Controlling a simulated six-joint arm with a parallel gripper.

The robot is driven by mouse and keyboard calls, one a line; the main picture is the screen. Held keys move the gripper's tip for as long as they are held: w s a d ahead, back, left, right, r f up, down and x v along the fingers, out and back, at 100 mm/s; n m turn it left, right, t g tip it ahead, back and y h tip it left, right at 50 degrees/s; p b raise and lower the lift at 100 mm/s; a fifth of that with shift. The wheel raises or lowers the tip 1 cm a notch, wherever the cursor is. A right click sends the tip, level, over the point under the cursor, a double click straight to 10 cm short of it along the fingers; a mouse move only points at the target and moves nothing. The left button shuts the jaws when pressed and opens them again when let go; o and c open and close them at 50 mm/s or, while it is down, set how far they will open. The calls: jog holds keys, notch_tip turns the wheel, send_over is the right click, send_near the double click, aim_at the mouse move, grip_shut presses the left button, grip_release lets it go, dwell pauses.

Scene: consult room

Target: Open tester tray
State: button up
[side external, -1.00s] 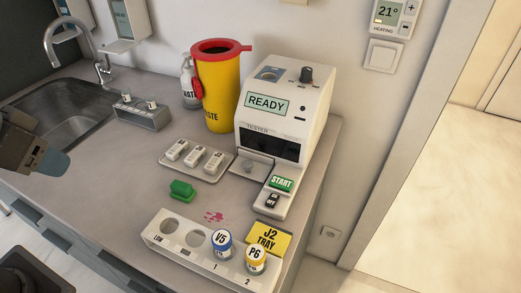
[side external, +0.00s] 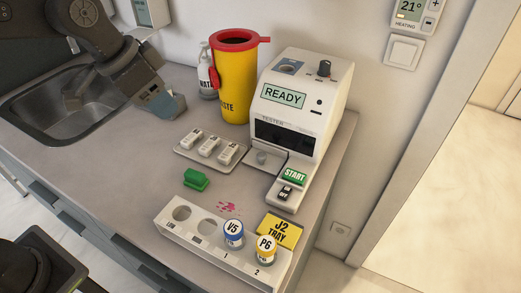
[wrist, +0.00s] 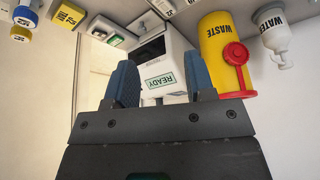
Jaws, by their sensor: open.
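The white tester (side external: 312,98) stands against the wall, its screen reading READY. Below its dark window is a grey tray front with a small round knob (side external: 262,157); I cannot tell clearly whether the tray is fully shut. A green START button (side external: 295,176) and an OFF switch (side external: 285,193) are to its right. My gripper (side external: 168,108) is above the counter's sink side, left of the waste bin, apart from the tester. In the wrist view my gripper's (wrist: 162,78) blue fingers are spread and empty, with the tester's READY screen (wrist: 159,80) between them.
A yellow waste bin (side external: 231,80) with red rim and a water bottle (side external: 206,78) stand left of the tester.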

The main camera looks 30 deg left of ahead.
aim_at(261, 155)
jog(key=w+d+f+m+g+h, duration=0.1)
jog(key=w+d+f+m, duration=0.35)
jog(key=w+d, duration=0.45)
jog(key=shift+n, duration=0.45)
jog(key=x, duration=1.4)
jog(key=shift+s+d+f, duration=0.1)
jog(key=shift+s+f, duration=0.15)
jog(key=shift+s, duration=0.1)
jog(key=shift+c, duration=0.5)
grip_shut()
jog(key=shift+s, duration=0.1)
